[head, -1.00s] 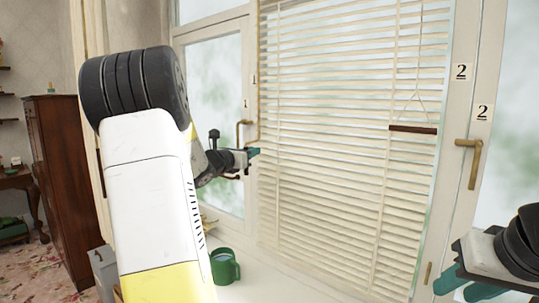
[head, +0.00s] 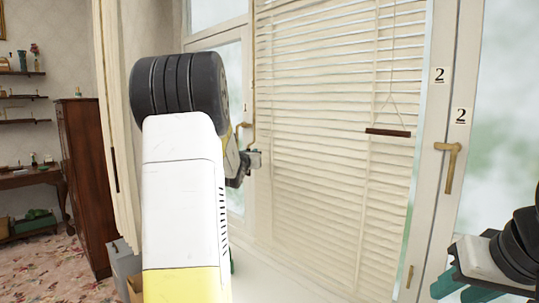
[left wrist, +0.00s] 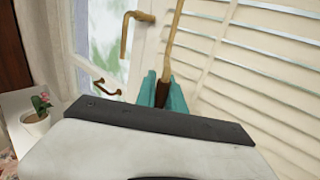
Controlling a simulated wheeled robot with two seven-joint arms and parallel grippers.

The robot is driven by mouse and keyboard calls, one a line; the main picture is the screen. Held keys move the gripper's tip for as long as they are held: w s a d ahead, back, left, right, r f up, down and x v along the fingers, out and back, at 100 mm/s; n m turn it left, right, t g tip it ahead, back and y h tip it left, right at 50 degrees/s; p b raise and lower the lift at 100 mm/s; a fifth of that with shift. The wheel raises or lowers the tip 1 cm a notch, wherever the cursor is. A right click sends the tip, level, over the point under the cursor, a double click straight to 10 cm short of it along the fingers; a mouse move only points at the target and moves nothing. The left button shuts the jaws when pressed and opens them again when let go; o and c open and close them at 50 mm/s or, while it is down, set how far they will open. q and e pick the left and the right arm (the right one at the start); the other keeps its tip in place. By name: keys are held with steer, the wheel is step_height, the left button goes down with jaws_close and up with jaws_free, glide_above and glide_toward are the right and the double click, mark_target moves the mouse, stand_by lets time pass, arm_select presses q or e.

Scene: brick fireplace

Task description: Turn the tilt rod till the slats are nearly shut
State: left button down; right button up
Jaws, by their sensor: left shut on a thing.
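The blind (head: 320,170) covers the window in the head view. Its cream slats show broad faces with narrow gaps, and light shows between several slats in the left wrist view. The thin tan tilt rod (head: 253,100) hangs at the blind's left edge. In the left wrist view the rod (left wrist: 173,40) runs down to a dark brown grip (left wrist: 162,90) between the teal fingers of my left gripper (left wrist: 161,93), which is shut on it. My left arm hides most of that gripper in the head view. My right gripper (head: 457,291) is open and empty at lower right.
A brass handle (left wrist: 130,35) is close left of the rod in the left wrist view. A dark cord bar (head: 388,132) hangs before the blind's right side. Another brass handle (head: 449,165) is on the right window frame.

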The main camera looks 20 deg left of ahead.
arm_select(q)
steer(key=shift+d, duration=0.1)
stand_by(0.4)
steer(key=c, duration=1.4)
jaws_free()
steer(key=shift+w, duration=0.1)
steer(key=shift+c, duration=0.2)
steer(key=s+d, duration=0.1)
steer(key=s, duration=0.6)
steer(key=shift+s+d, duration=0.35)
